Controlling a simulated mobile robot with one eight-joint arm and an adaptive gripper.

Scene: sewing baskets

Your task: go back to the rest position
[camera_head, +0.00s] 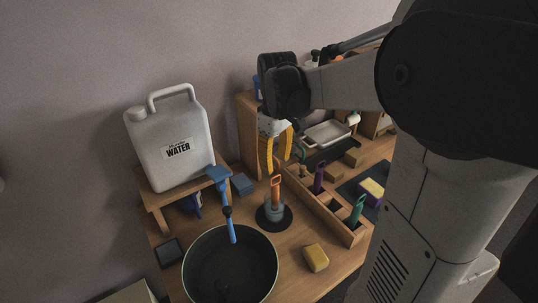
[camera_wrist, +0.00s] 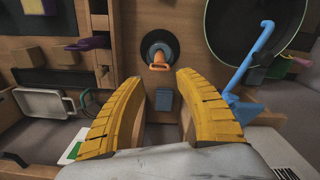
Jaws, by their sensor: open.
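My gripper (camera_head: 276,148) has two yellow curved fingers. In the head view it hangs above the back of the table, pointing down, beside the wooden shelf. In the wrist view my gripper (camera_wrist: 160,98) is open with nothing between its fingertips. An orange-handled tool (camera_head: 276,190) stands upright in a round holder on a dark disc, below and in front of the gripper. It also shows in the wrist view (camera_wrist: 159,58), just beyond the fingertips. A small blue block (camera_wrist: 163,100) shows below, between the fingertips.
A white water jug (camera_head: 168,140) stands on a wooden stand at left. A large dark bowl (camera_head: 205,240) with a blue-handled tool (camera_head: 231,225) is at the front. A wooden divided rack (camera_head: 325,207) holds purple and green tools. A metal tray (camera_head: 327,133) is behind.

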